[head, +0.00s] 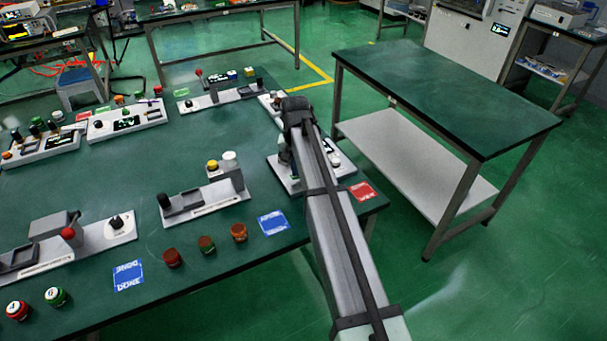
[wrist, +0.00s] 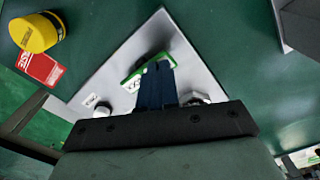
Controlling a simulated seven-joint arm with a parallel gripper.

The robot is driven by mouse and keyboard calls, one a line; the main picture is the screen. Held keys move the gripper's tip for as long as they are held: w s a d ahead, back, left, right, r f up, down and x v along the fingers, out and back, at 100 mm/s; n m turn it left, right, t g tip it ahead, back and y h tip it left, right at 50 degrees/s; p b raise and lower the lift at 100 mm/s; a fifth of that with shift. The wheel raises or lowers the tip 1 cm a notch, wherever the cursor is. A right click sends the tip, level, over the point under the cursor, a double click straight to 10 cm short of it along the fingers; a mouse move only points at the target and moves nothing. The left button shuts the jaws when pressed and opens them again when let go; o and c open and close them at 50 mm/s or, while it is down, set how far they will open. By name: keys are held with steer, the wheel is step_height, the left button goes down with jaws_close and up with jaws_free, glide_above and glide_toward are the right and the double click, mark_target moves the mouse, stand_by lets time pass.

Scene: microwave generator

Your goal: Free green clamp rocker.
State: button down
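My gripper (wrist: 157,66) shows in the wrist view with its dark blue fingers close together over a pale panel (wrist: 105,72). Whether anything thin lies between the fingertips is unclear. A green-edged piece with light markings (wrist: 132,80) lies on the panel at the fingertips, partly covered by them; I cannot tell whether it is the green clamp rocker, or whether the fingers touch it. A round pale knob (wrist: 102,109) is to the left of the fingers, and another pale part (wrist: 196,98) is to the right. In the head view my arm hides the gripper and much of this panel (head: 284,178).
A yellow cylinder (wrist: 37,32) and a red card (wrist: 40,68) lie beside the panel. The red card also shows in the head view (head: 363,192). Several other control panels stand on the green table (head: 130,190). A blue card (head: 273,223) lies near the front edge.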

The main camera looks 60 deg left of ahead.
steer(key=shift+f, duration=0.35)
steer(key=shift+r, duration=0.1)
stand_by(0.3)
steer(key=shift+r, duration=3.4)
